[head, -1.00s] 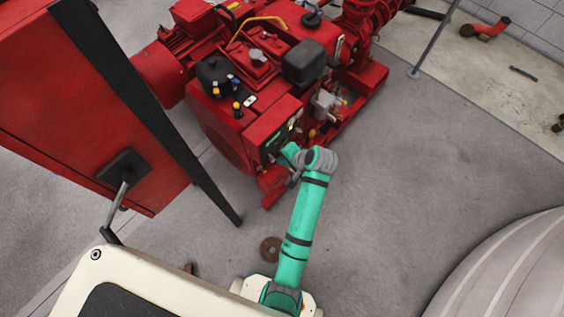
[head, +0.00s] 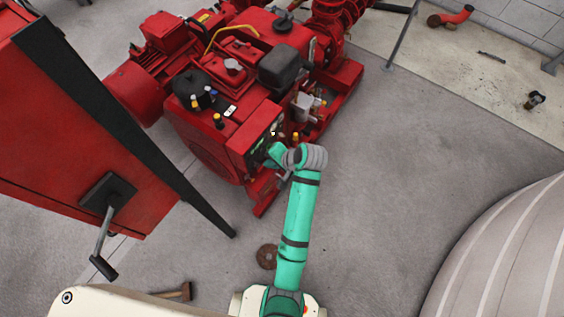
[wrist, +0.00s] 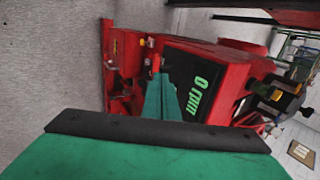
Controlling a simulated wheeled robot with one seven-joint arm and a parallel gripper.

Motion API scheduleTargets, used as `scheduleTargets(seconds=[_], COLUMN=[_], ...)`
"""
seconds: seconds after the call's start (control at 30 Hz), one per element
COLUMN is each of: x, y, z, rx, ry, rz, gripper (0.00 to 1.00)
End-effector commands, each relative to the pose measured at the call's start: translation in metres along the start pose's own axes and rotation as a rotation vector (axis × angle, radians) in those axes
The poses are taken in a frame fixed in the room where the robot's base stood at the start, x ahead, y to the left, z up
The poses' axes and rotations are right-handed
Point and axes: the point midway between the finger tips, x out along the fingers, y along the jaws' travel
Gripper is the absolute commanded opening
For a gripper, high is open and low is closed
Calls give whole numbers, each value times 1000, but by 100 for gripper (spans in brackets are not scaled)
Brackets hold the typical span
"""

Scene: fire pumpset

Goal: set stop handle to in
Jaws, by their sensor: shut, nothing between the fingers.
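The red pump engine (head: 232,105) stands ahead of my arm, with a dark display panel on its near face. In the wrist view this panel (wrist: 190,82) reads "0 rpm" in green, turned sideways. My gripper (wrist: 158,80) is shut and empty, its green fingers pointing at the panel's edge. In the head view my wrist hides much of the panel and the fingertips.
A red cabinet (head: 70,130) with a grey lever (head: 104,235) on a black plate stands at the left. A large pale rounded body (head: 510,260) is at the lower right. A brown ring (head: 267,256) lies on the floor. Open grey floor (head: 400,160) lies right of my arm.

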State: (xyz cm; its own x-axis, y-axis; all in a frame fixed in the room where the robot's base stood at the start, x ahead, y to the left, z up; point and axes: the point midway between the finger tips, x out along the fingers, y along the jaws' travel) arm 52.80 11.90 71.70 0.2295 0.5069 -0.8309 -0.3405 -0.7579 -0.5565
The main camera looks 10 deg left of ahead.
Motion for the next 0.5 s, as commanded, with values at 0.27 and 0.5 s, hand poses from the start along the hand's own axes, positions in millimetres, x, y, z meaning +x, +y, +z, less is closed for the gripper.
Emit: scheduleTargets(seconds=[0.27, 0.5], x=[-59, -89], y=[0, 0], z=[-1, -1], rx=[2, 1], ry=[4, 2], rz=[-2, 0], gripper=[0, 0])
